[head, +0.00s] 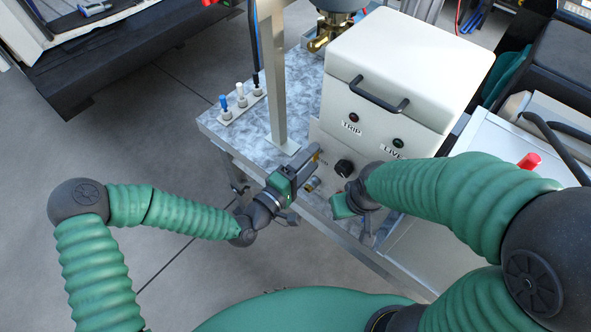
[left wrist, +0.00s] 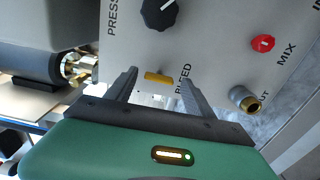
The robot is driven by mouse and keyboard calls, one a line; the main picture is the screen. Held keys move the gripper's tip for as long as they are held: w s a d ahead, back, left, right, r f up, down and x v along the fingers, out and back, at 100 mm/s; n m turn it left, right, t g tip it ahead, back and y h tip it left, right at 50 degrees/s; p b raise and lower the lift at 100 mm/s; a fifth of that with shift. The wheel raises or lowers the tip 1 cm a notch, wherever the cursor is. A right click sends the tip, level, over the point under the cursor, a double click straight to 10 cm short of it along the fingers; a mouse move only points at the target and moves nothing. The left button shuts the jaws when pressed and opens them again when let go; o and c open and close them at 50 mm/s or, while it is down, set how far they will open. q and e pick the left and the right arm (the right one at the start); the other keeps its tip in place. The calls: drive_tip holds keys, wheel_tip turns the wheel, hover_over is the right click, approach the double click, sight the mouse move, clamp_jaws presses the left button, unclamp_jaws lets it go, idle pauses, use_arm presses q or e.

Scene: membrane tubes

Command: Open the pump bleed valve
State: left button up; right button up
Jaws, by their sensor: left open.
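The bleed valve's small yellow handle (left wrist: 158,78) sits on the pale panel beside the partly covered BLEED label (left wrist: 183,80) in the left wrist view. My left gripper (left wrist: 160,88) is open, with one dark finger on either side of the handle. It looks empty; contact with the handle cannot be told. In the head view my left gripper (head: 303,180) is at the panel's front, where it partly hides the brass fittings. My right gripper (head: 345,206) is just right of it, below the black knob (head: 344,168). Its jaws cannot be made out.
The wrist view shows the PRESS knob (left wrist: 160,12), red MIX button (left wrist: 263,43) and brass OUT port (left wrist: 243,100) close by. The white box (head: 400,65) with a handle stands behind. A metal post (head: 272,80) stands left of it. Floor is clear at left.

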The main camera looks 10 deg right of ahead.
use_arm(q)
drive_tip(key=p+v, duration=0.2)
drive_tip(key=v, duration=1.4)
drive_tip(key=shift+a, duration=0.2)
drive_tip(key=shift+f, duration=0.15)
